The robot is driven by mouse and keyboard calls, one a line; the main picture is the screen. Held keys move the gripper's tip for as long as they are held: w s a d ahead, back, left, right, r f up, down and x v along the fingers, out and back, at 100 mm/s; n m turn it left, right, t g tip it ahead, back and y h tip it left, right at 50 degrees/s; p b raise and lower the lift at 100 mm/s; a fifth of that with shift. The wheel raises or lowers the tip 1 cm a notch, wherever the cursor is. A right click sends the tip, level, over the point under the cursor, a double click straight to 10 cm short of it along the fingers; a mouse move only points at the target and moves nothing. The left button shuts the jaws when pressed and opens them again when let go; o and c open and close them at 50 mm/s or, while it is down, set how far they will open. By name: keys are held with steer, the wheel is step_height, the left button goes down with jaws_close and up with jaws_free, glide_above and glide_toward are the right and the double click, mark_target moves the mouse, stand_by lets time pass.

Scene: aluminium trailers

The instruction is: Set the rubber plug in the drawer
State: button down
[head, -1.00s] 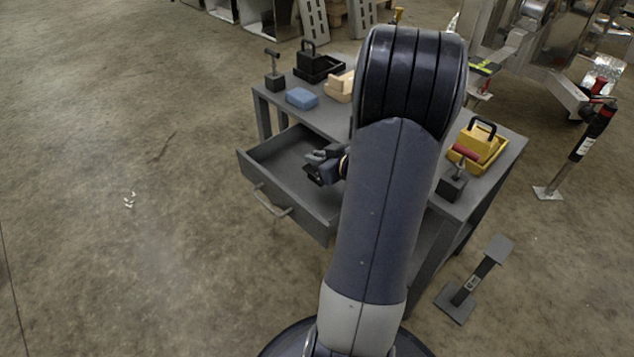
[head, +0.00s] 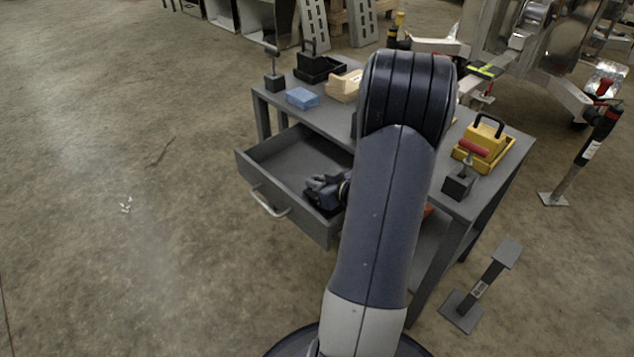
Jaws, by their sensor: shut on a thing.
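The drawer (head: 270,171) is a grey open-topped box pulled out from the front of the grey workbench, with a pale bar handle on its face. My gripper (head: 316,188) is low over the right part of the drawer, its fingertips appearing below the rim level. It is shut on a small dark thing, taken to be the rubber plug; the plug blends with the dark fingers and its outline is not clear. I cannot tell whether it touches the drawer floor. My arm hides the drawer's right end and part of the bench.
On the bench top (head: 330,113) stand a blue block (head: 302,98), a wooden block (head: 345,86), a black tray (head: 318,70) and a yellow crate (head: 484,145). The drawer's left part is clear.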

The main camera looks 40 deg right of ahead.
steer(key=c, duration=1.5)
jaws_free()
steer(key=shift+f, duration=0.1)
steer(key=shift+r, duration=0.2)
steer(key=p+v, duration=0.5)
steer(key=v, duration=0.7)
